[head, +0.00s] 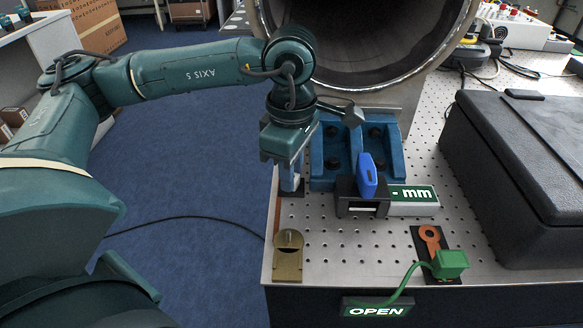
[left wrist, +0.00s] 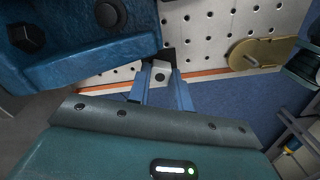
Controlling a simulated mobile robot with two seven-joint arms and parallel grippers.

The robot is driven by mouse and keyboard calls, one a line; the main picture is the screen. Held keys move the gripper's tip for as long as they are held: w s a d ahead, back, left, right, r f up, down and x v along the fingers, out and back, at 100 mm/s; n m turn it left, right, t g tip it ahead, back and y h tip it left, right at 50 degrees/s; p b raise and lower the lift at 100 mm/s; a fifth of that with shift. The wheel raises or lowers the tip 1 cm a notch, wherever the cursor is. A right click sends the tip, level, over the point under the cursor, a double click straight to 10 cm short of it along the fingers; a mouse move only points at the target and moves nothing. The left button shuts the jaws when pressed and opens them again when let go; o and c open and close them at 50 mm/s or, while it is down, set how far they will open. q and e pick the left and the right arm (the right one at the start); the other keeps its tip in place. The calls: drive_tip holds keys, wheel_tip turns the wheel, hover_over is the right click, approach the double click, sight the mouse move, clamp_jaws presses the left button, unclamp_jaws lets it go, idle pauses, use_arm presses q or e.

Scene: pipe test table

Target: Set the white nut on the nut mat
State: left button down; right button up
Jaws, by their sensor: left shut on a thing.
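The white nut (left wrist: 160,67) is a small pale block with a dark hole, held between the two fingertips of my left gripper (left wrist: 162,78) in the left wrist view. In the head view my left gripper (head: 290,178) points down at the table's left edge, beside the blue pipe support. A small dark patch (head: 298,191), apparently the nut mat, shows directly below the fingertips. It shows partly in the left wrist view (left wrist: 168,54), just beyond the nut. I cannot tell whether the nut touches it. My right gripper is not in view.
The blue support (head: 330,165) stands close right of my left gripper, under a large pipe (head: 400,80). A brass plate (head: 288,268) lies nearer the front.

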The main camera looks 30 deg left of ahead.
use_arm(q)
drive_tip(key=shift+f+b, duration=0.25)
drive_tip(key=shift+b, duration=0.05)
drive_tip(key=c, duration=1.3)
unclamp_jaws()
drive_tip(key=shift+r, duration=0.1)
drive_tip(key=shift+o, duration=0.2)
wheel_tip(320, 180, up, 12)
drive_tip(key=p, duration=0.1)
drive_tip(key=shift+r, duration=0.25)
